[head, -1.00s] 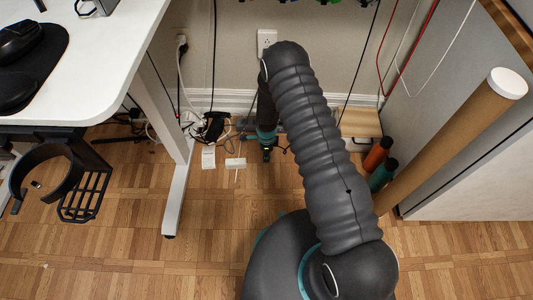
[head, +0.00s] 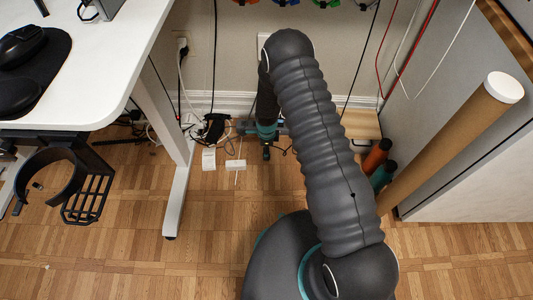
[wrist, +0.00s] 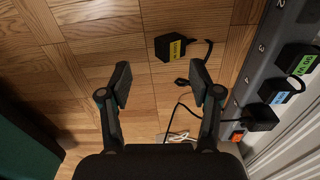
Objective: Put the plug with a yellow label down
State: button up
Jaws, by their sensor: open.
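The plug with a yellow label (wrist: 172,47) is a black block lying on the wood floor in the wrist view, with a cord beside it. It lies beyond my fingertips and is not between them. My gripper (wrist: 162,83) is open and empty, its two fingers well apart over the floor. In the head view my gripper (head: 265,132) is low near the wall, below my arm. I cannot make out the yellow label in the head view.
A power strip (wrist: 251,62) runs along the right of the wrist view, holding plugs with green (wrist: 302,64), blue (wrist: 279,92) and orange (wrist: 238,134) labels. Cables (head: 213,127) lie left of my gripper. A desk leg (head: 180,185) stands left, bottles (head: 377,157) right.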

jog(key=s+d+r+n+t, duration=0.1)
jog(key=d+r+n, duration=0.2)
jog(key=r, duration=1.1)
jog(key=s+d+r+n+t, duration=0.1)
jog(key=s+d+r+n, duration=0.15)
jog(key=r, duration=1.05)
jog(key=d+r+n+t, duration=0.1)
jog(key=d+r+n, duration=0.2)
jog(key=r, duration=1.1)
jog(key=s+d+r+n+t, duration=0.1)
jog(key=s+d+r+n, duration=0.1)
jog(key=s+r, duration=0.3)
jog(key=s+d+r+n, duration=0.3)
jog(key=s+r+n, duration=0.1)
jog(key=s, duration=0.7)
jog(key=s+d+r+n+t, duration=0.1)
jog(key=s+d+r+n, duration=0.2)
jog(key=s+r, duration=0.3)
jog(key=s+n, duration=0.1)
jog(key=s, duration=0.1)
jog(key=shift+s+r+t, duration=0.25)
jog(key=shift+s+t, duration=0.05)
jog(key=shift+s, duration=0.05)
jog(key=shift+r+p, duration=0.9)
jog(key=shift+p, duration=0.15)
